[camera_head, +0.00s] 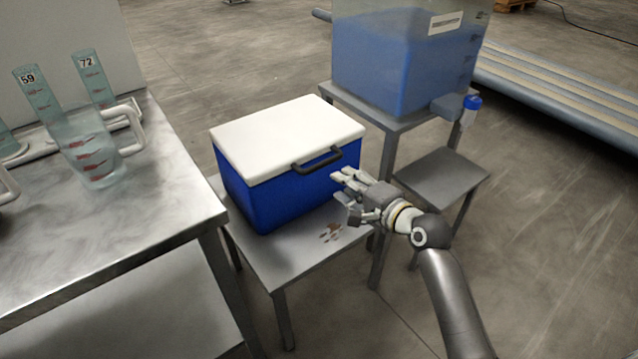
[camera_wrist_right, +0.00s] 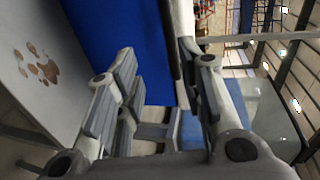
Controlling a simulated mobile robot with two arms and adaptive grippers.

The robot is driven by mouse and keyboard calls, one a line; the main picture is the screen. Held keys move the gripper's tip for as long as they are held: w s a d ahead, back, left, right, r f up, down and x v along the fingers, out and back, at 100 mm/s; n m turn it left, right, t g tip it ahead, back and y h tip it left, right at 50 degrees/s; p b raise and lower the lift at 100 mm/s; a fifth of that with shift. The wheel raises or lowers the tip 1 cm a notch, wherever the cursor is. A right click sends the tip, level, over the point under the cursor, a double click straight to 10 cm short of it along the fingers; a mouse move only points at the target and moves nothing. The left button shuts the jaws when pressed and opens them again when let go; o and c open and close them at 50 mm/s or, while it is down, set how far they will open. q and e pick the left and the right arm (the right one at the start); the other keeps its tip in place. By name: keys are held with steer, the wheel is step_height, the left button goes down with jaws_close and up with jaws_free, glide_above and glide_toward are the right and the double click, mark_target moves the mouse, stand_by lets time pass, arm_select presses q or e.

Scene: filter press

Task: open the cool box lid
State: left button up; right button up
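The cool box has a blue body (camera_head: 265,200) and a white lid (camera_head: 285,135). The lid lies flat and closed on the body. A dark handle (camera_head: 317,162) sticks out along the lid's edge on the side facing my right arm. My right gripper (camera_head: 345,196) is in front of that side, a little below and right of the handle, and looks apart from it. In the right wrist view the fingers (camera_wrist_right: 156,80) are spread, with the blue body (camera_wrist_right: 115,30) beyond them and nothing held. My left gripper is not in view.
The box stands on a low metal table (camera_head: 290,260) with brown stains (camera_head: 331,232). A steel bench (camera_head: 100,215) with measuring jugs (camera_head: 88,150) is at left. A tank of blue liquid (camera_head: 395,65) on a stand is behind right, with a lower grey shelf (camera_head: 442,177) beside my right arm.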

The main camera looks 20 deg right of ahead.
mark_target(321, 167)
steer(key=w, duration=0.1)
steer(key=w+a+b, duration=0.1)
steer(key=w, duration=0.1)
steer(key=w+a, duration=0.1)
steer(key=w, duration=0.1)
steer(key=shift+w+a+b, duration=0.15)
steer(key=shift+b, duration=0.15)
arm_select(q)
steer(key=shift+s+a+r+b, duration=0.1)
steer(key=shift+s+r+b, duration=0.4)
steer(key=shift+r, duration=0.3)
arm_select(e)
steer(key=shift+x, duration=2.45)
jaws_close()
